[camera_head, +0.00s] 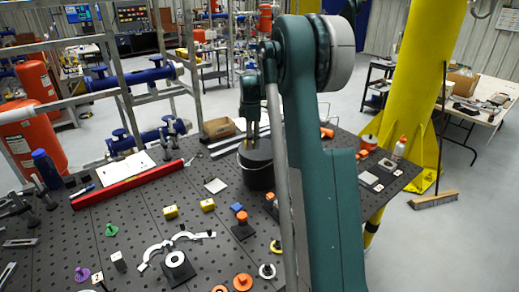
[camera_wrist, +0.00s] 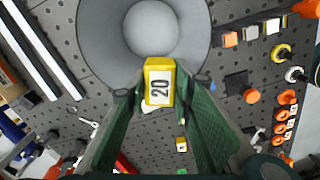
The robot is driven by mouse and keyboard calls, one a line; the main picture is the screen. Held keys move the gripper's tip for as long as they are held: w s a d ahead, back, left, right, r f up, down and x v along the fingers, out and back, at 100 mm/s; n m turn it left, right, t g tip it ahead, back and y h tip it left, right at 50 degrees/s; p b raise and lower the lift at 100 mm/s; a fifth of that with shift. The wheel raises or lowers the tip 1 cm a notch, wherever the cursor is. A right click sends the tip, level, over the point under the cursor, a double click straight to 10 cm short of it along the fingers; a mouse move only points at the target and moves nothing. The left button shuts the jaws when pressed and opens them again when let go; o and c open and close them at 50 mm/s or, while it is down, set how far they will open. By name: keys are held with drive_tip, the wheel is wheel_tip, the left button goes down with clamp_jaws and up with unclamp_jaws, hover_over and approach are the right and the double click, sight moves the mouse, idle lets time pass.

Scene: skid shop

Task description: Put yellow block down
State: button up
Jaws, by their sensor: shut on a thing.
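In the head view the gripper points down at a dark bucket (camera_head: 258,176), and I cannot make out the held block there. In the wrist view the bucket's round grey wall (camera_wrist: 98,42) lies beyond the block. The block overlaps the near rim in that picture; its exact height above the bucket is unclear.
Two other yellow blocks (camera_head: 170,212) (camera_head: 207,205) stand on the black perforated table (camera_head: 140,215). A red beam (camera_head: 128,184) lies left of the bucket. My arm hides part of the right side.

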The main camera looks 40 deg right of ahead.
drive_tip(key=w+d+f, duration=0.2)
drive_tip(key=w+d, duration=0.1)
drive_tip(key=d, duration=0.3)
wheel_tip(320, 180, down, 11)
drive_tip(key=shift+a+r, duration=0.15)
drive_tip(key=shift+r, duration=0.05)
drive_tip(key=shift+w+f, duration=0.1)
drive_tip(key=shift+f, duration=0.05)
drive_tip(key=shift+f, duration=2.95)
drive_tip(key=shift+f, duration=0.1)
drive_tip(key=shift+f+p, duration=0.35)
drive_tip(key=shift+f, duration=1.45)
drive_tip(key=shift+f, duration=0.2)
